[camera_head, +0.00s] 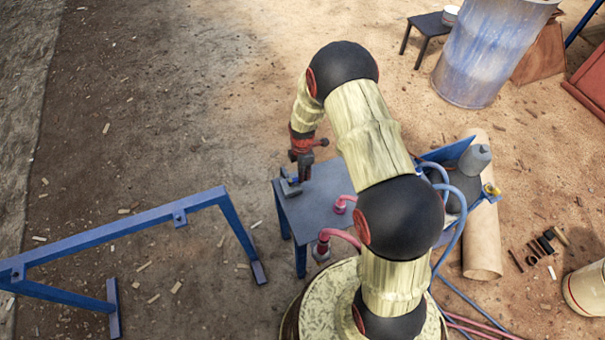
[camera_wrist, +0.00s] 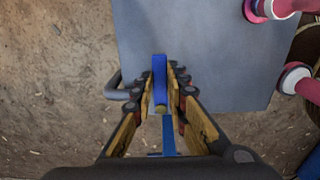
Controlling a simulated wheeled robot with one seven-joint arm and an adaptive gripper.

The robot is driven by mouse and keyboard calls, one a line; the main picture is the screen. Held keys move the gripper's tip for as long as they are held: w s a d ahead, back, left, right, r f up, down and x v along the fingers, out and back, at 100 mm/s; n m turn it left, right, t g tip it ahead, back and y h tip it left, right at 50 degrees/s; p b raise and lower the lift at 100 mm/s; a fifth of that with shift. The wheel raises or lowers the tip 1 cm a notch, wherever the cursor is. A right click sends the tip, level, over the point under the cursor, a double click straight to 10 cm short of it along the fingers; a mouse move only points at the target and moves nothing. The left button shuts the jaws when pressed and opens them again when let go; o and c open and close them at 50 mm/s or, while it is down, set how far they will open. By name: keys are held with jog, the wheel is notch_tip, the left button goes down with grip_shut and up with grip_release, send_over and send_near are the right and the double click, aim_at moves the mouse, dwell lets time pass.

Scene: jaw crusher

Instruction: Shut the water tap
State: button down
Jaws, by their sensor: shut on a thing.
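The water tap's blue lever handle (camera_wrist: 160,75) shows in the wrist view as a long narrow bar at the table's edge. A brassy bit shows near its lower end. A bent grey pipe (camera_wrist: 113,90) lies just left of it; in the head view the grey tap body (camera_head: 290,187) sits at the table's left corner. My gripper (camera_wrist: 160,72) has one finger on each side of the blue handle and is shut on it. In the head view my gripper (camera_head: 303,172) points down at the tap and hides most of the handle.
The grey table (camera_head: 315,208) has blue legs. Pink hoses with fittings (camera_head: 322,248) rise at its right side. A blue metal frame (camera_head: 130,237) stands to the left, with bare ground between. A blue-white barrel (camera_head: 488,55) stands at the back right.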

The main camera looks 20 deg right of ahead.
jog(key=c, duration=1.8)
grip_release()
jog(key=shift+o, duration=0.2)
notch_tip(320, 180, up, 12)
